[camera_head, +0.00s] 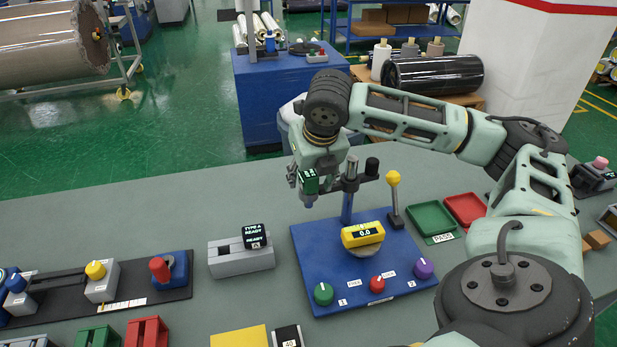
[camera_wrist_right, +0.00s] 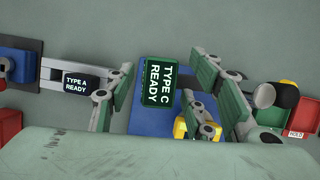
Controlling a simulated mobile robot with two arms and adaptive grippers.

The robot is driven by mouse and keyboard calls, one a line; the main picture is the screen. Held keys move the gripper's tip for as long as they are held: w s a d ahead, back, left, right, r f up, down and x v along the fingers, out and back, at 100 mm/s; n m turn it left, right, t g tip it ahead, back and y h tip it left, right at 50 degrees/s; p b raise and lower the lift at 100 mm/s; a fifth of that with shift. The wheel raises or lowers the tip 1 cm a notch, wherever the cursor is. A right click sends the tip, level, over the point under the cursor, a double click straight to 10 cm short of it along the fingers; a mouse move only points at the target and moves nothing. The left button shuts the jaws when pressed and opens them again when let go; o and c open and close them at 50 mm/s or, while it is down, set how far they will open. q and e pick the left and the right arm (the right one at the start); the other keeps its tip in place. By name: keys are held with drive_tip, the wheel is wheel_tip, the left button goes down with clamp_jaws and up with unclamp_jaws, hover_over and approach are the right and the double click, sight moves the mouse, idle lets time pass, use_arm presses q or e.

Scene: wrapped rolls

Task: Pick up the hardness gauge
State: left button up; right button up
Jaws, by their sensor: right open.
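A hardness gauge with a green-edged TYPE C READY display (camera_head: 308,181) sits at the end of the stand's arm, above the blue base plate (camera_head: 315,260). In the wrist view the TYPE C gauge (camera_wrist_right: 160,83) lies between the fingers of my right gripper (camera_wrist_right: 160,90). This gripper also shows in the head view (camera_head: 303,175), pointing down over the gauge. It is open; whether a finger touches the gauge I cannot tell. A second gauge, marked TYPE A READY (camera_head: 255,236), rests on a grey block (camera_head: 240,259) to the left. My left gripper is out of view.
The stand's post (camera_head: 349,185) rises close to the right of my gripper. A yellow display (camera_head: 363,234) reading 0.0 and a yellow-knobbed lever (camera_head: 394,195) are nearby. Green (camera_head: 431,219) and red (camera_head: 464,208) trays stand to the right. The table behind the grey block is clear.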

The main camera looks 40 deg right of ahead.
drive_tip(key=shift+w+f, duration=0.1)
drive_tip(key=shift+f, duration=0.2)
drive_tip(key=shift+c, duration=0.5)
drive_tip(key=shift+r, duration=0.1)
clamp_jaws()
